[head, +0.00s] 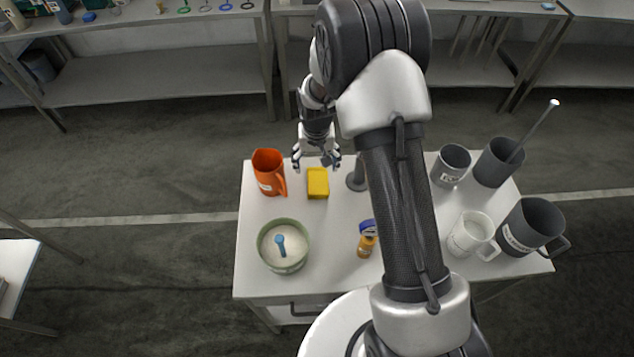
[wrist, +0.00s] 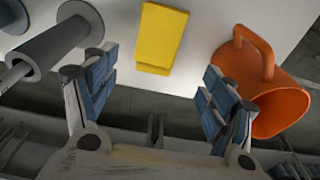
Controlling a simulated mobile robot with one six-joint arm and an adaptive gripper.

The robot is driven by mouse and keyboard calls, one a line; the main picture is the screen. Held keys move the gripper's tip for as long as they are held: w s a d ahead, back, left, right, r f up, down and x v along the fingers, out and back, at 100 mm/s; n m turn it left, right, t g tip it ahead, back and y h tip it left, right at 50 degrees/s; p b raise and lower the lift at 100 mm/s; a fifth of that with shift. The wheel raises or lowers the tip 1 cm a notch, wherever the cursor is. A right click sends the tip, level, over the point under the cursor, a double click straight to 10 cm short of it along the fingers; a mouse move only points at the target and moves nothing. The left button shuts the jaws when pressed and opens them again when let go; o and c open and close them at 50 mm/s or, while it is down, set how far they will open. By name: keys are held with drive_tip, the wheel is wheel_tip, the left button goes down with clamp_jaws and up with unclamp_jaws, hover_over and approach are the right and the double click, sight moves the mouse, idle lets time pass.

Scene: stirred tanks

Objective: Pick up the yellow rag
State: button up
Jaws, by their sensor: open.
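The yellow rag (head: 317,183) lies as a small folded block on the white table, right of the orange jug. In the wrist view the rag (wrist: 161,38) shows at the top middle, ahead of my fingers and between their lines. My gripper (head: 317,163) is open and empty, above the table's far edge, just behind the rag in the head view. In the wrist view both blue-padded fingers of my gripper (wrist: 155,97) are spread wide, with nothing between them. The rag is apart from the fingers.
The orange jug (head: 268,172) stands close left of the rag; it also shows in the wrist view (wrist: 262,85). A grey stand (head: 356,180) is close right. A green bowl (head: 284,246), an orange bottle (head: 367,243) and several mugs stand on the white table (head: 330,279).

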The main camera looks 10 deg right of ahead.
sight(317, 179)
drive_tip(key=f, duration=0.4)
drive_tip(key=shift+w, duration=0.2)
drive_tip(key=f+b, duration=0.1)
drive_tip(key=f, duration=0.4)
drive_tip(key=shift+d, duration=0.2)
drive_tip(key=c, duration=1)
drive_tip(key=shift+r, duration=0.1)
drive_tip(key=shift+c, duration=0.2)
wheel_tip(317, 179, up, 20)
drive_tip(key=p, duration=0.2)
drive_tip(key=shift+p, duration=0.4)
